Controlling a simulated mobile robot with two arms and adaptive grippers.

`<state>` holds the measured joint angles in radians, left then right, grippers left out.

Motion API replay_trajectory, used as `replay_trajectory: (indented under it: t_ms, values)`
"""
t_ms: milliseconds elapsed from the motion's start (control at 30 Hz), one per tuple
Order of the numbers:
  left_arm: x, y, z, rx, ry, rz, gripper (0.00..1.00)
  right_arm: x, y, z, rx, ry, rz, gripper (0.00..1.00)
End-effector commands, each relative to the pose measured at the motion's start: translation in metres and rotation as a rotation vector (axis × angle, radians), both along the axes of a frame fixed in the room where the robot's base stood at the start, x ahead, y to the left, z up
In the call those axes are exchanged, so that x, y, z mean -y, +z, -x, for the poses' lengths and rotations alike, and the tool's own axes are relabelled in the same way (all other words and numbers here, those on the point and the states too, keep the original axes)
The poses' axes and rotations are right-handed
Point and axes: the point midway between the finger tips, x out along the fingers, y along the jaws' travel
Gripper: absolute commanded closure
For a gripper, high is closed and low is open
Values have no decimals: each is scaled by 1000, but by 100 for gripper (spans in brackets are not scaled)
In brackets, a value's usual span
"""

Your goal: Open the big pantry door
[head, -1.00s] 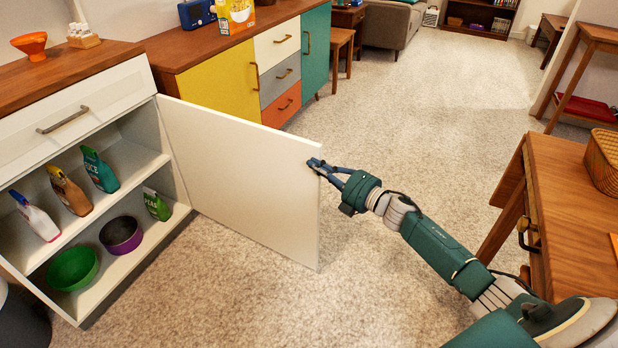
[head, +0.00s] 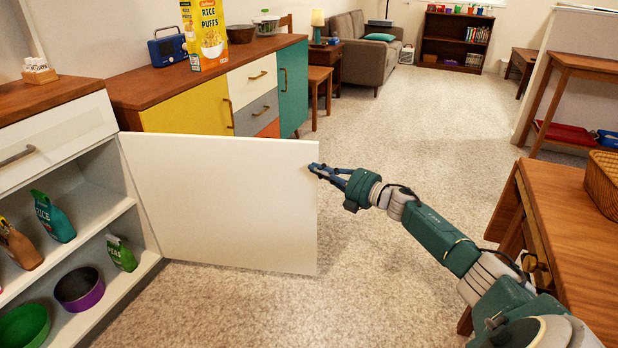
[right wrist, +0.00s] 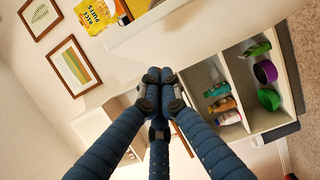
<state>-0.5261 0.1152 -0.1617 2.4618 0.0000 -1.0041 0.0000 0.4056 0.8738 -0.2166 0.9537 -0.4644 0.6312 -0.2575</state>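The big white pantry door (head: 220,205) stands wide open, swung out from the white hutch (head: 62,140) on the left. Its free edge faces right. My right gripper (head: 314,168) is at the upper part of that free edge, with its fingertips at or very near the panel. In the right wrist view, the fingers of my right gripper (right wrist: 158,80) are drawn together at the tips, with no panel visible between them. Whether they touch the door is unclear. The hutch's open shelves (right wrist: 236,75) show there on the right. My left gripper is out of view.
A sideboard (head: 195,105) stands behind the door. A wooden table (head: 575,235) is close on the right. Carpet between is clear.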

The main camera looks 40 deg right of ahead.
Motion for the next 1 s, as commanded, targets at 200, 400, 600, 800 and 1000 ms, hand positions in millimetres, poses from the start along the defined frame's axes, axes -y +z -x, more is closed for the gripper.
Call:
replay_trajectory:
  t_ms: [200,400,600,800,1000]
  values:
    - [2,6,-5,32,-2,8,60,4,1,0,1,-3,-1,100]
    - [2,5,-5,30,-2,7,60,4,1,0,1,-3,0,100]
    - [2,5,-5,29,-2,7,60,4,14,0,2,-2,3,100]
    - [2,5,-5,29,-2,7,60,4,52,1,3,-1,6,100]
    - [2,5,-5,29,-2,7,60,4,86,0,2,-2,3,100]
